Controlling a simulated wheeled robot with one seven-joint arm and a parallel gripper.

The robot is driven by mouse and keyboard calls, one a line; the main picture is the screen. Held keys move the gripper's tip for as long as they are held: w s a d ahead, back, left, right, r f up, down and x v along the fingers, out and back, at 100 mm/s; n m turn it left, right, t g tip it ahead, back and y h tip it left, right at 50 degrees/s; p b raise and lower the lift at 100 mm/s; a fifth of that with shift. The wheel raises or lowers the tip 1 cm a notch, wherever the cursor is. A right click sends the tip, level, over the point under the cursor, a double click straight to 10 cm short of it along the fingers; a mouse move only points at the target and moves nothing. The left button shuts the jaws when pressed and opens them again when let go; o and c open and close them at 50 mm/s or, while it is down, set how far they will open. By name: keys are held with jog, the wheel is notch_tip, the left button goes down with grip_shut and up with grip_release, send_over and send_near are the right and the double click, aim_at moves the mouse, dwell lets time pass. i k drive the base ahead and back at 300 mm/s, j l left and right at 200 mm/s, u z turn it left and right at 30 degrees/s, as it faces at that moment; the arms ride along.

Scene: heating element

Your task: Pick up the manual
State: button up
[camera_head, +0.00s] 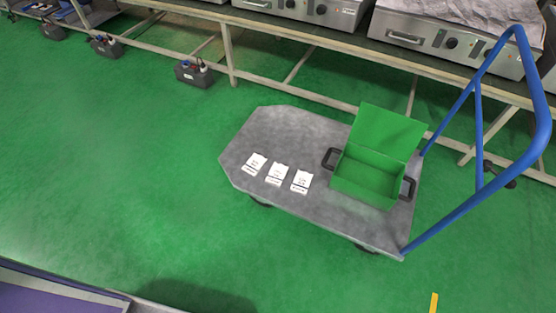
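Three small white printed sheets or booklets lie flat in a row on the grey cart: a left one (255,163), a middle one (277,174) and a right one (301,181). Their print is too small to read, so I cannot tell which is the manual. The grey cart deck (262,125) stands on the green floor. An open, empty-looking green box (368,178) with black handles sits on the cart's right part, its lid raised at the back. My gripper is not in view.
The cart's blue push handle (537,150) rises at the right. A long workbench with metal appliances (440,38) runs along the back; small dark caddies (194,75) stand beneath it. A purple-topped surface (50,298) is at lower left. The green floor left of the cart is clear.

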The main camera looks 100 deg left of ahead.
aim_at(277, 173)
jog(key=u, duration=2.45)
